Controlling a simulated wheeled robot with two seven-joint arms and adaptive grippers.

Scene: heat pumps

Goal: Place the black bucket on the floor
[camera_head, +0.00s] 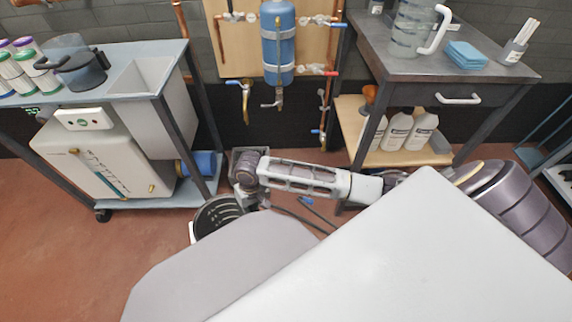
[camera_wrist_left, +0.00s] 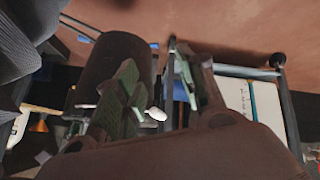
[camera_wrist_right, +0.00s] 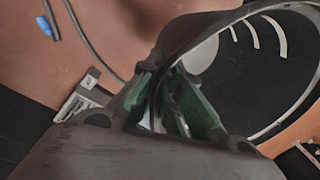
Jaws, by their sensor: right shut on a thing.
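The black bucket (camera_head: 212,216) shows in the head view just beyond my body, low near the red floor, partly hidden by my body and right arm. My right gripper (camera_head: 247,192) is at its right side. In the right wrist view, the bucket (camera_wrist_right: 250,80) fills the right side with its curved rim and white marks inside. My right gripper (camera_wrist_right: 172,105) is shut on that rim. I cannot tell whether the bucket's base touches the floor. My left gripper (camera_wrist_left: 160,95) has its fingers apart and empty; it is outside the head view.
A cart (camera_head: 135,85) with a white heat pump unit (camera_head: 105,165) stands at the left. A dark workbench (camera_head: 400,65) with white bottles on its lower shelf (camera_head: 385,157) stands at the right. A blue tank (camera_head: 278,45) hangs on the back wall. Open floor (camera_head: 60,255) lies at left.

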